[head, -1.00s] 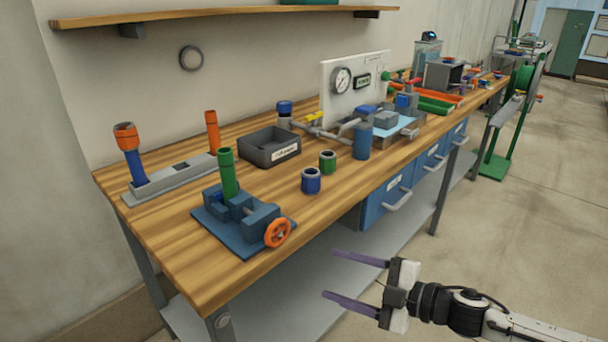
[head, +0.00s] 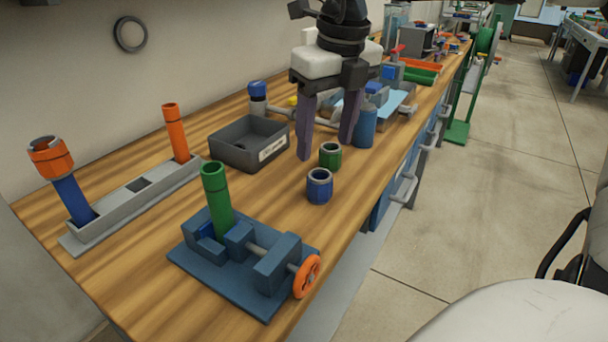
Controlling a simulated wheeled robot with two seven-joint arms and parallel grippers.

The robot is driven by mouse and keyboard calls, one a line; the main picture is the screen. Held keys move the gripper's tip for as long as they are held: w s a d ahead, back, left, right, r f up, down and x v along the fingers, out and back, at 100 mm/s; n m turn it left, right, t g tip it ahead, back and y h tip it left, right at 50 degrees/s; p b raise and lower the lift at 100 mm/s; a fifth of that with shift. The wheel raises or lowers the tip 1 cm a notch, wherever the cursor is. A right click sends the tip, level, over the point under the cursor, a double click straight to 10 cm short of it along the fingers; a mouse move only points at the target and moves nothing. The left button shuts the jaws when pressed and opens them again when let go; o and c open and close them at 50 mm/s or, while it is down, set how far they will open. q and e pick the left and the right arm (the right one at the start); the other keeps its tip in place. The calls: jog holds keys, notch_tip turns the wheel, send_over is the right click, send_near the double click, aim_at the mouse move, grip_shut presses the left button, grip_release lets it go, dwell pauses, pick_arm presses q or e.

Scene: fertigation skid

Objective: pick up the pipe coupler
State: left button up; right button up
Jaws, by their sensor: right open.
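Short pipe couplers stand on the wooden bench: a blue one (head: 319,187) and, just behind it, a green one (head: 330,156). An orange coupler (head: 50,158) caps a blue pipe (head: 74,200) that leans in a grey rack at the left. My right gripper (head: 325,150) points down over the bench with its two purple fingers apart and nothing between them that I can see held. Its fingertips appear to either side of the green coupler; I cannot tell how high they are above the bench. My left gripper is out of view.
A blue vise (head: 245,265) with an orange handwheel grips an upright green pipe (head: 216,200) at the front. A grey bin (head: 235,155) lies left of my gripper. A blue cylinder (head: 365,127) stands close to the right finger. Bare wood lies between rack and vise.

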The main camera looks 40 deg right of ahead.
aim_at(320, 174)
notch_tip(320, 174, down, 4)
jog(key=shift+r, duration=0.1)
jog(key=shift+w+d+f, duration=0.1)
jog(key=shift+f, duration=0.3)
jog(key=f, duration=0.2)
jog(key=w+f, duration=0.1)
jog(key=f, duration=0.1)
jog(key=shift+w+d+f, duration=0.15)
jog(key=shift+d, duration=0.05)
jog(key=shift+f, duration=0.25)
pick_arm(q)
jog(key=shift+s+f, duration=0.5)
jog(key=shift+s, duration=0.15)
pick_arm(e)
jog(key=c, duration=1.1)
